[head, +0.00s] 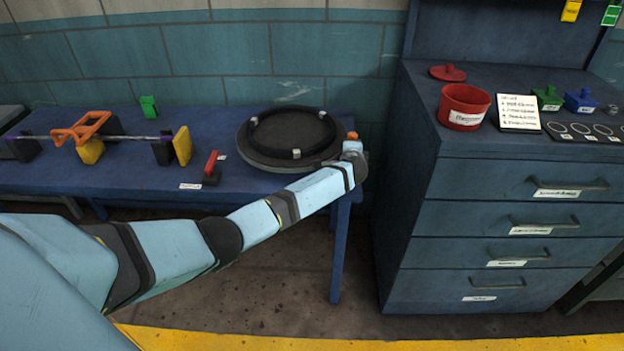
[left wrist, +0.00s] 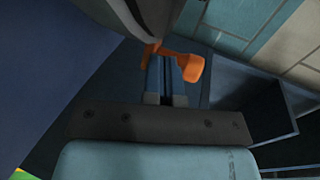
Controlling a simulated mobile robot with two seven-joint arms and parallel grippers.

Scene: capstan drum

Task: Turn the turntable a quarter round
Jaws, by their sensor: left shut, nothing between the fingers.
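The turntable (head: 250,153) is a dark round disc with a raised black ring (head: 256,122) on top, at the right end of the blue bench. Small pale marks show on the ring. An orange peg (head: 352,135) stands at the turntable's right edge. In the left wrist view an orange piece (left wrist: 191,67) lies at the fingertips, and the turntable's dark underside or rim shows above it. My left gripper (left wrist: 167,62) is shut and empty beside the orange piece; I cannot tell whether they touch. In the head view my wrist hides the fingers. My right gripper is in neither view.
The blue bench (head: 120,172) also holds an orange-handled rod fixture (head: 82,130), a yellow block (head: 182,146), a red-handled switch (head: 211,168) and a green block (head: 148,106). A blue drawer cabinet (head: 500,205) with a red pot (head: 463,106) stands close on the right.

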